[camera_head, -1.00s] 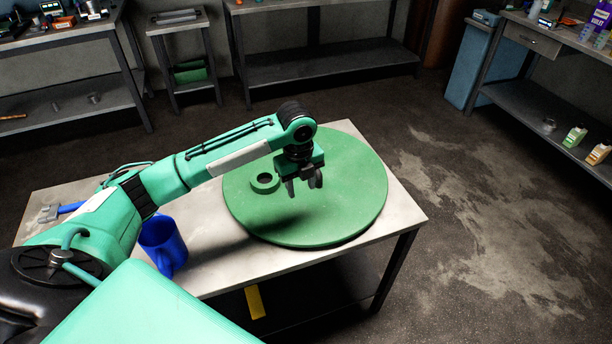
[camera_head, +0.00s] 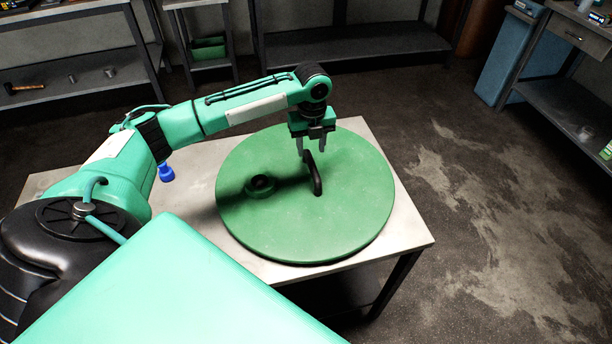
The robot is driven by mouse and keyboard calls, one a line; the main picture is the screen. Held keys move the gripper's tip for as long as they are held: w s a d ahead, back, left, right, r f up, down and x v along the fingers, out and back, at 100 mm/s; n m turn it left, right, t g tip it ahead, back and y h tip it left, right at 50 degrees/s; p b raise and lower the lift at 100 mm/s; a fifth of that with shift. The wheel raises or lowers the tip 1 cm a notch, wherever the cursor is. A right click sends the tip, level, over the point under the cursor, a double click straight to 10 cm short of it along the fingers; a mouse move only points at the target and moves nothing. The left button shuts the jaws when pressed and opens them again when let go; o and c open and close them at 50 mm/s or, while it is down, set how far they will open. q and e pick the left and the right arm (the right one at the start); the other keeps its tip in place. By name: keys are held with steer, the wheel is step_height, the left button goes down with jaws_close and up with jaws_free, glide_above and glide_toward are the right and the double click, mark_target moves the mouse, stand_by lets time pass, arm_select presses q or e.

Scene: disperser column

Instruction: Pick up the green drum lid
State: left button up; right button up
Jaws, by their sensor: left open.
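The green drum lid (camera_head: 350,220) is a large flat disc lying on the grey table. A black upright loop handle (camera_head: 314,178) stands near its middle, and a raised green ring with a dark centre (camera_head: 261,185) sits left of the handle. My left gripper (camera_head: 311,150) is open and points down over the lid, at the top of the handle. Its fingers appear slightly behind or above the handle; I cannot tell whether they touch or straddle it. My right gripper is out of view.
The grey table (camera_head: 408,228) has bare strips around the lid. A small blue object (camera_head: 166,172) shows below my left arm, partly hidden. Workbenches and a blue cabinet (camera_head: 510,62) stand behind, with open floor to the right.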

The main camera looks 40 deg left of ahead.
mark_target(312, 164)
arm_select(q)
step_height(312, 164, down, 2)
steer(key=shift+w+f, duration=0.15)
steer(key=shift+f, duration=0.1)
step_height(312, 164, down, 2)
steer(key=shift+d+f+p, duration=0.1)
steer(key=shift+p, duration=0.25)
step_height(312, 164, down, 2)
steer(key=shift+f, duration=0.75)
jaws_close()
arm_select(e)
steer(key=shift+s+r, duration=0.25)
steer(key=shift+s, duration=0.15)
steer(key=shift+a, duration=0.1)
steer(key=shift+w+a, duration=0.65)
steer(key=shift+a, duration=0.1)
